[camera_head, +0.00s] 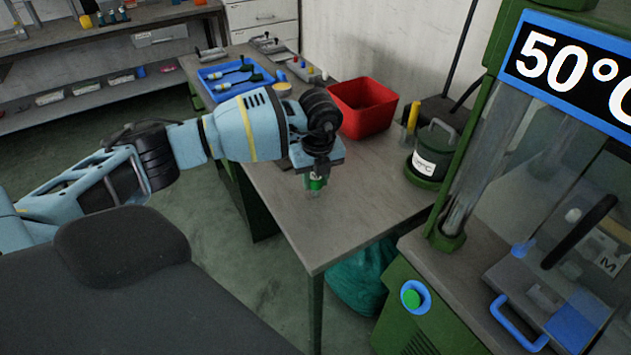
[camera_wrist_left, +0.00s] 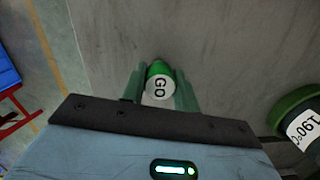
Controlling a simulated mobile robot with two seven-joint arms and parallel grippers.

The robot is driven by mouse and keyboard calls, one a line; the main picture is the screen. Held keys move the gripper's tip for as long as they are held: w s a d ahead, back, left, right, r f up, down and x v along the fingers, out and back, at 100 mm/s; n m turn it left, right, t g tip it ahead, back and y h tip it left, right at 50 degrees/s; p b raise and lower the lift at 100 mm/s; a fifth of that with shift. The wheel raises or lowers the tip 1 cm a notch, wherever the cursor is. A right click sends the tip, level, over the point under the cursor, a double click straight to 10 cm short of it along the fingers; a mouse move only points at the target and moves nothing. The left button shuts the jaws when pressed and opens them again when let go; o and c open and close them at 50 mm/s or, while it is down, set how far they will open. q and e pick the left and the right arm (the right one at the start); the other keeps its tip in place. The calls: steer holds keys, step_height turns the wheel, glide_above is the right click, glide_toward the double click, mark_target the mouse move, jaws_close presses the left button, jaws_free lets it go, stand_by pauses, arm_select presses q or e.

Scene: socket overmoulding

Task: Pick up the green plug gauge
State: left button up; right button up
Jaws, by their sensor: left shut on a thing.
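The green plug gauge (camera_wrist_left: 159,70) is between the two fingers of my left gripper (camera_wrist_left: 159,92) in the left wrist view. Its pale round end marked "GO" faces the camera, and its green body shows behind. In the head view my left gripper (camera_head: 317,180) points down over the grey worktable, shut on the green gauge (camera_head: 316,183). A pale tip shows just below the green part. I cannot tell whether it touches the table. My right gripper is not in view.
The worktable (camera_head: 350,222) is clear in front. A red bin (camera_head: 363,108), a green pot with a white label (camera_head: 433,152) and a blue tray (camera_head: 232,85) with tools stand on it. A green press (camera_head: 448,238) with a "50°" display is at the right.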

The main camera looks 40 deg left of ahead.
mark_target(316, 178)
arm_select(q)
steer(key=shift+r, duration=0.1)
steer(key=shift+r, duration=0.4)
steer(key=r, duration=0.2)
steer(key=shift+s+d+r, duration=0.3)
steer(key=shift+r, duration=0.05)
steer(key=s+d+r, duration=0.1)
steer(key=s+d, duration=0.9)
steer(key=s, duration=0.1)
steer(key=shift+d+r, duration=0.15)
steer(key=shift+r, duration=0.05)
steer(key=shift+s, duration=0.1)
